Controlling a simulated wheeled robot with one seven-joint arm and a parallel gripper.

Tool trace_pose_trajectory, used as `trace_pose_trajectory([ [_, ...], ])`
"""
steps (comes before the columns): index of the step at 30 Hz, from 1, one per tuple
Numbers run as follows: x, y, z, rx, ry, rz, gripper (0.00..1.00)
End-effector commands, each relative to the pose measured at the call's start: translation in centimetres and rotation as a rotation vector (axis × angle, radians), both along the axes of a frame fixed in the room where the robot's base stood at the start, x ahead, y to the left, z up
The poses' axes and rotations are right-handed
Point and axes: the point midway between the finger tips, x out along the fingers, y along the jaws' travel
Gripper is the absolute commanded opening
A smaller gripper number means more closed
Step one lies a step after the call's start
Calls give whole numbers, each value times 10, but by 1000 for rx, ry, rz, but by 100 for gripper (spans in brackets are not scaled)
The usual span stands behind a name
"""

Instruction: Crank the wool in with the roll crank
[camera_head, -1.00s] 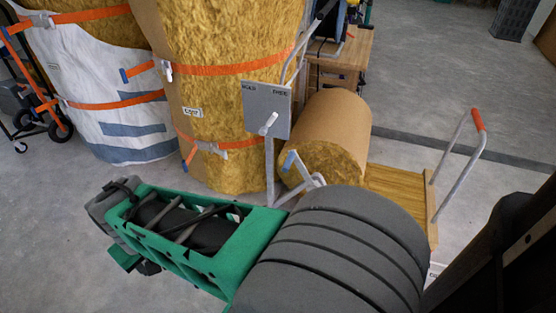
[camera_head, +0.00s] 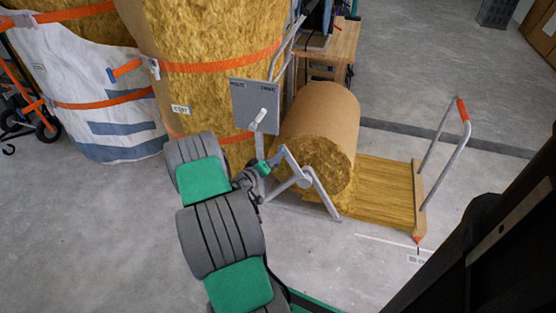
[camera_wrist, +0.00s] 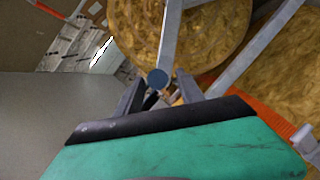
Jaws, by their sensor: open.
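The wool roll (camera_head: 323,112) lies in a grey stand, its brown-covered side up and its yellow wool end facing me. A flat strip of wool (camera_head: 385,190) runs from it to the right along the floor. The grey roll crank (camera_head: 287,158) sits in front of the roll's end. Its handle has a round blue end (camera_wrist: 157,78). My gripper (camera_wrist: 160,92) is open, its fingers on either side of the handle's blue end in the wrist view. I cannot tell whether they touch it. In the head view my gripper (camera_head: 254,180) is small and partly hidden at the handle.
A grey plate (camera_head: 240,100) with a white lever (camera_head: 261,116) stands left of the roll. Large strapped wool bales (camera_head: 205,60) stand behind it. An end bar with an orange-gripped rail (camera_head: 463,108) closes the strip's right end. The floor in front is clear.

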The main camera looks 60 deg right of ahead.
Motion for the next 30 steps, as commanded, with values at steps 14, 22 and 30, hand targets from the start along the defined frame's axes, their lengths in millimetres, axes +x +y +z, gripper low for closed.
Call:
trace_pose_trajectory([
  [14,-2,-23,-5,1,-2,2,42],
  [22,-3,-22,-5,2,-1,1,20],
  [30,-3,-22,-5,2,-1,1,0],
])
